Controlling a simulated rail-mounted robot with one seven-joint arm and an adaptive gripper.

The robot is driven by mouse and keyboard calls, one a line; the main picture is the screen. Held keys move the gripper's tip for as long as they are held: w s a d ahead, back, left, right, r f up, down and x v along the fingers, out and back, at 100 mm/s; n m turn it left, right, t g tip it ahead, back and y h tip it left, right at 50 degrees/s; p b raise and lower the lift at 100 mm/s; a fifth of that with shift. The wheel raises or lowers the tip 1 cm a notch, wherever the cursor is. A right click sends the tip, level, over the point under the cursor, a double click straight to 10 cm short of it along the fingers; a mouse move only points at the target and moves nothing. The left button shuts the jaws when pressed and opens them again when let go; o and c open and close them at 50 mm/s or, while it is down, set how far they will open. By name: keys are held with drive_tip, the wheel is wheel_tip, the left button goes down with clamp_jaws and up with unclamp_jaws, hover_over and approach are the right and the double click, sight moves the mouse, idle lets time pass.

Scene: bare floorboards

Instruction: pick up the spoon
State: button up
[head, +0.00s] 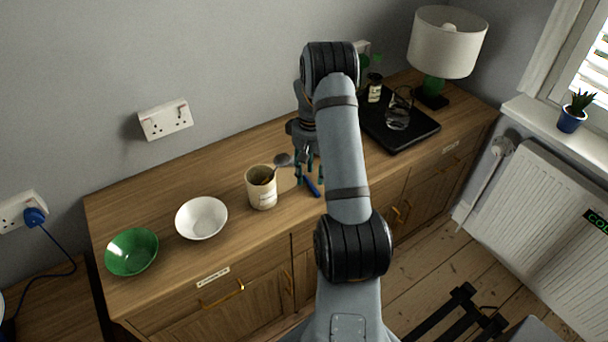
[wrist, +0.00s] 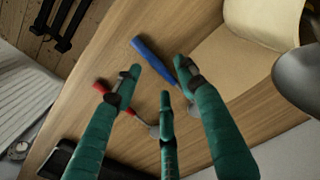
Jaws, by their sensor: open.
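The spoon (head: 283,160) shows as a grey metal bowl at the rim of a cream canister (head: 262,196), which holds utensils. Its handle appears to run into the canister, but is mostly hidden. In the wrist view, a dark grey rounded bowl, apparently the spoon (wrist: 300,78), is cut by the right edge, beside the canister (wrist: 264,18). My gripper (head: 309,172), with teal fingers, points down just right of the canister and spoon. In the wrist view, the gripper (wrist: 160,76) has its fingers spread with nothing between them.
A blue-handled tool (wrist: 153,58) and a red-handled tool (wrist: 103,90) lie on the wooden sideboard below my gripper. A white bowl (head: 201,218) and a green bowl (head: 131,251) stand left. A black tray (head: 412,136) with a glass and the lamp (head: 446,42) stand right.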

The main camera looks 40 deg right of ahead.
drive_tip(key=shift+f, duration=0.95)
clamp_jaws()
